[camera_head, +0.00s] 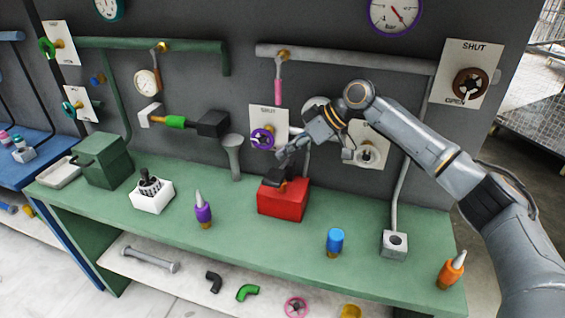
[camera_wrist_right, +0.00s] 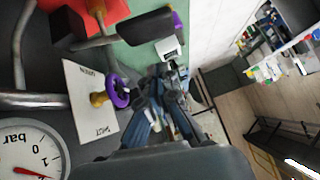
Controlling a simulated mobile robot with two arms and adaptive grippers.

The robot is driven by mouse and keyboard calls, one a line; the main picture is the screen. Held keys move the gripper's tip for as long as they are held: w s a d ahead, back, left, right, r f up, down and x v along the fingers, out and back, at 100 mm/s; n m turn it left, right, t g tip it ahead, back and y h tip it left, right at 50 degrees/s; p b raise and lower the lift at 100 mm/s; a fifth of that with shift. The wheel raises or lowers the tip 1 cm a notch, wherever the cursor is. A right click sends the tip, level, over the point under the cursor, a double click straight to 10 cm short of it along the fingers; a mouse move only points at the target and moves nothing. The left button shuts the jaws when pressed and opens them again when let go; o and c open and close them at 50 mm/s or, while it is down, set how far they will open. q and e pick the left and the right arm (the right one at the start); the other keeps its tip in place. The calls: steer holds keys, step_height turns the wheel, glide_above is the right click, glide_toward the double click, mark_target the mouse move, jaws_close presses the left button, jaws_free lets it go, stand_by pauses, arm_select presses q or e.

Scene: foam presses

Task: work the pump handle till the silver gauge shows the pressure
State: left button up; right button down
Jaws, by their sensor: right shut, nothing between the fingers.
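The red pump box (camera_head: 283,203) stands on the green bench, with a dark handle and an orange part on its top (camera_head: 275,178). Part of the red box also shows at the top left edge of the right wrist view (camera_wrist_right: 92,14). My right gripper (camera_head: 284,156) is shut and empty, just above and behind the pump handle; I see no contact with it. The silver gauge (camera_wrist_right: 30,150) has a white face marked bar and a red needle, cut off in the wrist view. In the head view it is mostly hidden behind my right gripper. My left gripper is not in view.
A purple valve wheel (camera_head: 262,138) on a white plate is close beside my right gripper. The bench front between the bottles is clear.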

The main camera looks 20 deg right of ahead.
mark_target(271, 175)
steer(key=f, duration=0.1)
steer(key=a+f+p, duration=0.1)
steer(key=f, duration=0.1)
steer(key=shift+f, duration=0.9)
